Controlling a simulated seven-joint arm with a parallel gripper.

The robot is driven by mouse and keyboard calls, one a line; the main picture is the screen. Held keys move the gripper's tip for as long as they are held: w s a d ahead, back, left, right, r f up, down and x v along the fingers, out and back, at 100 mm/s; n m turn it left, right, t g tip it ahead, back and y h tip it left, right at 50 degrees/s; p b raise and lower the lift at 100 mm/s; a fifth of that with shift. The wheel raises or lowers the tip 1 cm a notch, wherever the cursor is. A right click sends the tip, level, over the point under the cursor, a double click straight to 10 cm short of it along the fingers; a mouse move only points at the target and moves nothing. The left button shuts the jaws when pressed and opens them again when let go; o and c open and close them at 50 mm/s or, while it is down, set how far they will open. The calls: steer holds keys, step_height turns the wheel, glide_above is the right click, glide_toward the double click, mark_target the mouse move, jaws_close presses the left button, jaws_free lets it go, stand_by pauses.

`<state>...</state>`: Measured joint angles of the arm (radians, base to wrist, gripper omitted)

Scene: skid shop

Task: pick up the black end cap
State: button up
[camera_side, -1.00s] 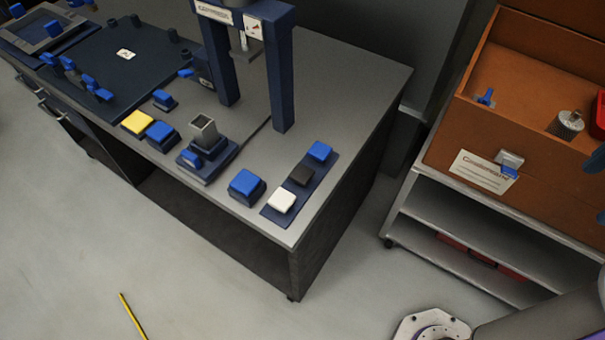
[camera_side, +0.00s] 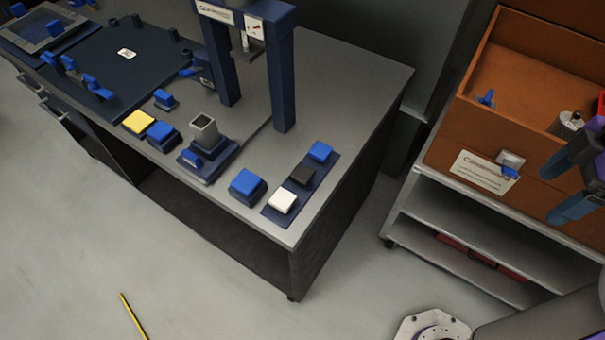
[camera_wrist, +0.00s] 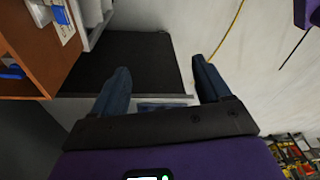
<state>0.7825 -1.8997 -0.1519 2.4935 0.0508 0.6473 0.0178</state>
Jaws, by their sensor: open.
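The black end cap (camera_side: 302,175) sits on a dark blue strip (camera_side: 322,168) near the right front corner of the grey bench, between a blue cap (camera_side: 320,151) and a white cap (camera_side: 282,200). My gripper (camera_side: 562,190) is at the right edge of the side view, in front of the orange box and well away from the cap. In the wrist view its two blue fingers (camera_wrist: 160,78) are spread apart with nothing between them. The black end cap cannot be made out in the wrist view.
The orange box (camera_side: 482,195) stands on a grey shelf cart (camera_side: 420,205) right of the bench, with a floor gap between. A blue press frame (camera_side: 283,90) rises behind the caps. A square grey tube (camera_side: 204,135) stands in a blue fixture left of them.

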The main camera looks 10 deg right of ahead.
steer(key=w+a+f+m+t+y, duration=0.15)
steer(key=w+a+f, duration=0.25)
steer(key=a, duration=0.4)
steer(key=w+a+f+m+t+y, duration=0.1)
steer(key=w+a+f+y, duration=0.1)
steer(key=w+a+f, duration=0.4)
steer(key=t+y, duration=0.4)
steer(key=t, duration=0.3)
glide_toward(306, 175)
steer(key=shift+m, duration=0.35)
steer(key=x, duration=1.2)
steer(key=c, duration=1)
